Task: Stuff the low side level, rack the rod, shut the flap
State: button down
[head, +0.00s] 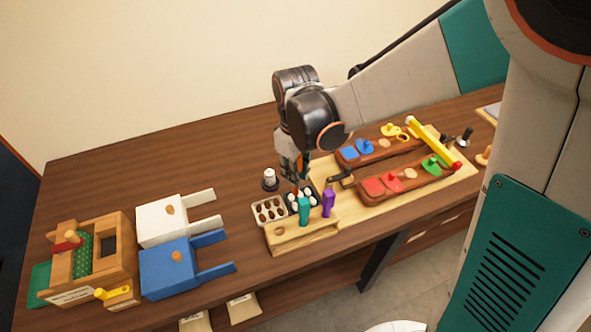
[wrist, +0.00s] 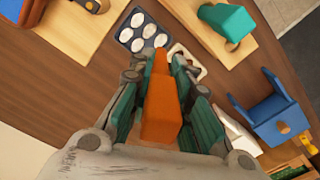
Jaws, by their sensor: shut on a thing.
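My gripper (head: 298,168) is shut on an orange rod, seen end to end along the fingers in the wrist view (wrist: 160,105). In the head view the rod points down above two small trays; contact cannot be told. A light tray (head: 257,222) holds brown ovals and a dark tray (head: 291,212) holds white ovals.
A yellow bar (head: 431,143) crosses the board's right side. A white part (head: 160,224) and a blue part (head: 165,274) lie left, beside a wooden box (head: 120,240) with a yellow latch (head: 114,292). A small dark-and-white knob (head: 269,178) stands behind the trays. Bare table lies behind them.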

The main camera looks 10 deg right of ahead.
aim_at(295, 189)
jog(key=shift+f+b, duration=1.6)
jog(key=shift+f, duration=0.75)
jog(key=shift+f+b, duration=0.95)
jog(key=shift+f, duration=0.1)
dwell(0.9)
jog(key=shift+r+p, duration=2.5)
jog(key=shift+r, duration=1.05)
